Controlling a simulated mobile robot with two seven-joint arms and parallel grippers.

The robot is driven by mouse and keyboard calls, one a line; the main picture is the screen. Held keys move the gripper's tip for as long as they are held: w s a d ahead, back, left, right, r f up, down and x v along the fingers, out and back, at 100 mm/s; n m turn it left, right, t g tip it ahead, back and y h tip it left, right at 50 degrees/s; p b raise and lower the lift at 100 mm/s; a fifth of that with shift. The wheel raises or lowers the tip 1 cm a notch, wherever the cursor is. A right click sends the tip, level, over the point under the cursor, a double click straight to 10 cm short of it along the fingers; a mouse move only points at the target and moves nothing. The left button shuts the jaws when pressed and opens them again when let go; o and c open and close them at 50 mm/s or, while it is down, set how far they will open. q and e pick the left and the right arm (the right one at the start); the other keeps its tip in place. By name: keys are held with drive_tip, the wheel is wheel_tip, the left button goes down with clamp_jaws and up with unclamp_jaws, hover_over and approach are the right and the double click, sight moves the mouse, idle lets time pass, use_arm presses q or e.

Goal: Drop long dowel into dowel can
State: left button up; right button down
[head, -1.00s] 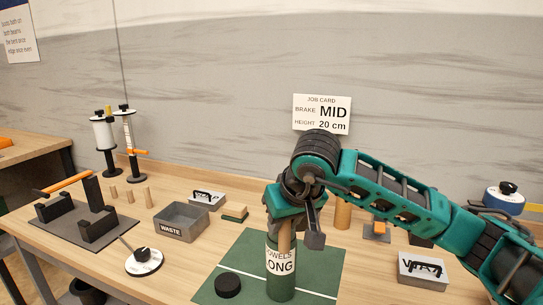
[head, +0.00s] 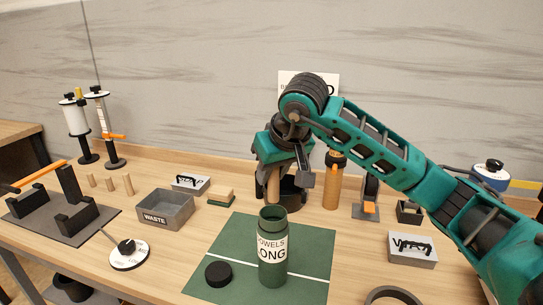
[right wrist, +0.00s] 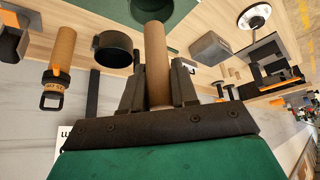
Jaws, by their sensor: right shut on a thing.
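The dowel can (head: 272,250) is a green cylinder labelled "LONG". It stands upright on the green mat with its mouth open. My right gripper (head: 284,172) is above and apparently behind the can in the head view. It is shut on a tan long dowel (head: 273,186), which points down with its lower end just above the can's rim in the picture. The dowel (right wrist: 156,65) also shows between the fingers in the right wrist view. How far it is from the mouth in depth is unclear. My left gripper is out of view.
A black disc (head: 218,273) lies left of the can. A dark round cup (right wrist: 113,48) stands behind it. The grey WASTE bin (head: 165,212) is to the left, and a tan cylinder with a dark cap (head: 331,188) is to the right.

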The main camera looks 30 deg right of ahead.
sight(272, 193)
wheel_tip(272, 193, down, 4)
drive_tip(key=b, duration=0.3)
drive_tip(key=shift+f, duration=0.55)
drive_tip(key=shift+b, duration=0.35)
drive_tip(key=c, duration=0.9)
unclamp_jaws()
drive_tip(key=shift+o, duration=0.6)
